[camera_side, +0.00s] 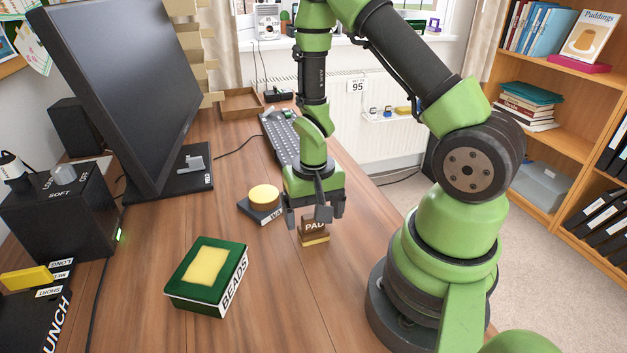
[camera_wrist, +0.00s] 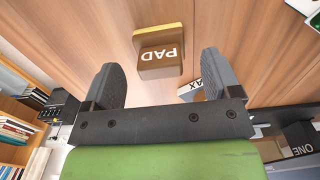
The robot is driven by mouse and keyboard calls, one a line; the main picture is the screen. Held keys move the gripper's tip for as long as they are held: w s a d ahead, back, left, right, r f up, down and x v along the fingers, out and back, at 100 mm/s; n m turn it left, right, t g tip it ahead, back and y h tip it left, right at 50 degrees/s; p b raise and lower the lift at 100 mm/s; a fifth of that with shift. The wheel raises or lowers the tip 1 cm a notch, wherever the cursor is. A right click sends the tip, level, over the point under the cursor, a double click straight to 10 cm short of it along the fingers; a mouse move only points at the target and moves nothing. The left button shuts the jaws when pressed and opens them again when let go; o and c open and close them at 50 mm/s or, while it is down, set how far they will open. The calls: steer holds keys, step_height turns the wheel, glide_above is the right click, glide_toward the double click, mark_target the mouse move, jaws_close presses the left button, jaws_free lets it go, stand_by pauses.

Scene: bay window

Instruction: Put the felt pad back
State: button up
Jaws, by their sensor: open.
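A small brown block marked PAD (camera_side: 314,227), with a yellow layer along its bottom edge, stands on the wooden desk in the side view. It also shows in the wrist view (camera_wrist: 160,66), where its yellow layer (camera_wrist: 168,42) is at the far edge. My gripper (camera_side: 316,212) is open and points down over the block. In the wrist view its two fingers (camera_wrist: 161,82) are spread wide, with the block between and just beyond their tips. I see no contact between fingers and block. The fingers partly hide the block's top in the side view.
A green BEADS box (camera_side: 190,290) with a yellow top patch stands front left. A dark WAX piece (camera_side: 262,212) with a yellow disc on it is close left of my gripper. The desk's front middle is clear.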

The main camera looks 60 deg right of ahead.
step_height(320, 180, up, 9)
steer(key=shift+f, duration=0.15)
steer(key=s+a+r+n+t+y, duration=0.1)
steer(key=s+a+r+n+t, duration=0.1)
steer(key=r, duration=0.7)
steer(key=s+a+r+n+t+y, duration=0.1)
steer(key=s+a+r+n+t, duration=0.2)
steer(key=s+a+r+t, duration=0.2)
step_height(320, 180, up, 4)
steer(key=shift+s+a+r, duration=0.15)
steer(key=shift+s+a, duration=0.2)
steer(key=shift+a, duration=0.75)
